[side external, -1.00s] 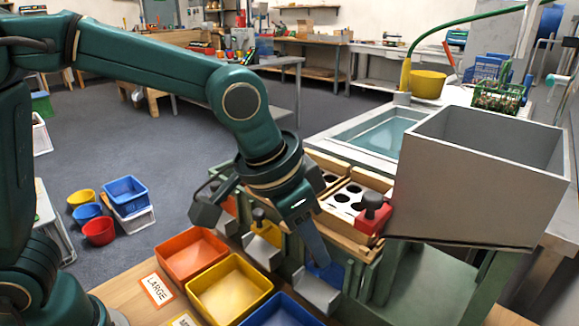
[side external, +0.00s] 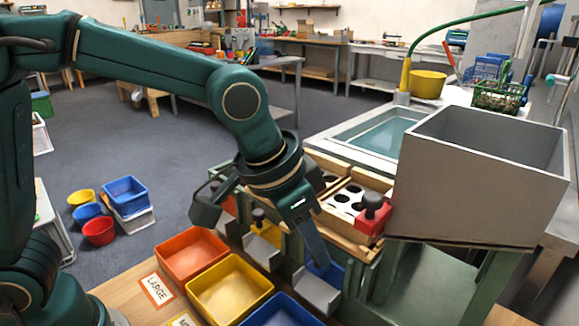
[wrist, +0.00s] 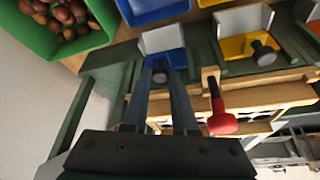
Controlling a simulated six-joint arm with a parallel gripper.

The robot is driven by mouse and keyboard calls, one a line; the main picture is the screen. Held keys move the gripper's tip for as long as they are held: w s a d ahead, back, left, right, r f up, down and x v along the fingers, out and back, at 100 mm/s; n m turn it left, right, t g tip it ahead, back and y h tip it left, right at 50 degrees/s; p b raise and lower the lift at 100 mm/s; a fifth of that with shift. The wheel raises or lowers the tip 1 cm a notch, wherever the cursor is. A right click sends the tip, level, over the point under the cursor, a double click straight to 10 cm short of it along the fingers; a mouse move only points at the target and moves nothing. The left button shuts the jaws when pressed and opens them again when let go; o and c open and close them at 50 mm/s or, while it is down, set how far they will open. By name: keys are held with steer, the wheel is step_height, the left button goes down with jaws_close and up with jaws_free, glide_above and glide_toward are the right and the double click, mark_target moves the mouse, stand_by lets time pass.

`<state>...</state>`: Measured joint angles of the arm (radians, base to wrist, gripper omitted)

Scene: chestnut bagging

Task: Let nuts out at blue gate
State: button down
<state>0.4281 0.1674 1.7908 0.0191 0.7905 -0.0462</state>
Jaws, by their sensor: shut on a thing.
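The blue gate (side external: 334,272) is at the front of the green sorter frame, behind a grey chute (side external: 316,292). It also shows in the wrist view (wrist: 172,58), with a dark knob (wrist: 160,76) on it. My gripper (side external: 322,262) reaches down to this gate. In the wrist view my gripper's fingertips (wrist: 161,73) are closed on the knob. The blue bin (side external: 281,311) stands below the chute and is cut off by the picture edge. No nuts show in its visible part or on the chute.
The yellow gate (wrist: 248,46) and its knob are beside the blue one. Yellow (side external: 229,289) and orange (side external: 192,255) bins stand in line. A green bin (wrist: 62,30) holds several chestnuts.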

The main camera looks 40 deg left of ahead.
steer(key=shift+r, duration=1.85)
steer(key=c, duration=0.7)
jaws_free()
steer(key=v, duration=0.5)
steer(key=shift+r, duration=0.1)
